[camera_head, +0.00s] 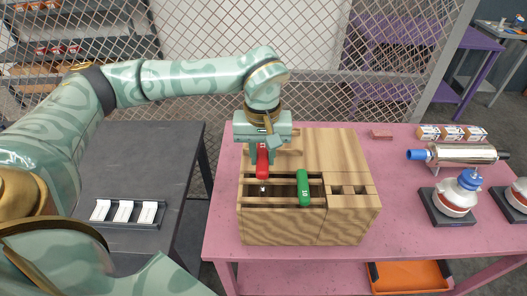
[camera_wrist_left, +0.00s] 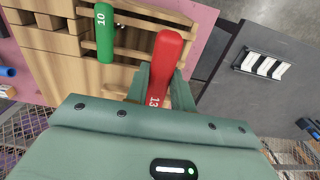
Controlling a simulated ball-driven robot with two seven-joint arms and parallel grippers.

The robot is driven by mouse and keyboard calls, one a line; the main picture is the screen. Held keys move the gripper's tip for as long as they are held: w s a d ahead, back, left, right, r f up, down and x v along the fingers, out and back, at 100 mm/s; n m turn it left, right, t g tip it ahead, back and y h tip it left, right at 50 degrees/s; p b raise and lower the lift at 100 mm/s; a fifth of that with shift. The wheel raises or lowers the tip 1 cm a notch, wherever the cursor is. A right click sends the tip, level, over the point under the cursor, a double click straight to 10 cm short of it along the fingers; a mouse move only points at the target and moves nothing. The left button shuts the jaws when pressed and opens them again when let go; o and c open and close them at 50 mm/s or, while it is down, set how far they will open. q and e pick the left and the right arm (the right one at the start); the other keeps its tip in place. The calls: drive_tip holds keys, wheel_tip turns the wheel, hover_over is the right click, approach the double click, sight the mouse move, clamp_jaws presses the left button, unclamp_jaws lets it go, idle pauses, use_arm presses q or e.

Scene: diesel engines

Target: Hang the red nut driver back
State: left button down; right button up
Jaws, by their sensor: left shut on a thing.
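The red nut driver (camera_head: 262,162) is held by its handle in my left gripper (camera_head: 263,148), at the left part of the wooden rack (camera_head: 290,231). A short piece of its metal shaft shows below the handle, over the rack's slotted opening. Whether the driver touches the rails is hard to tell. In the left wrist view the red handle (camera_wrist_left: 168,62) is marked 13 and sits between my fingers (camera_wrist_left: 160,88). A green nut driver (camera_head: 304,187), marked 10, hangs in the rack to the right; it also shows in the left wrist view (camera_wrist_left: 104,34). My right gripper is not in view.
The rack stands on a pink table (camera_head: 222,215). A dark table (camera_head: 150,170) at left bears a tray of white cards (camera_head: 124,212).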

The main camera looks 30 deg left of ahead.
sight(263, 189)
use_arm(q)
wheel_tip(263, 189, down, 2)
drive_tip(key=shift+f+b, duration=0.15)
drive_tip(key=shift+b, duration=0.45)
drive_tip(key=shift+w+f+b, duration=0.1)
drive_tip(key=shift+f+b, duration=1.2)
drive_tip(key=shift+f, duration=2.3)
drive_tip(key=c, duration=0.8)
unclamp_jaws()
drive_tip(key=shift+o, duration=0.2)
drive_tip(key=shift+r, duration=0.15)
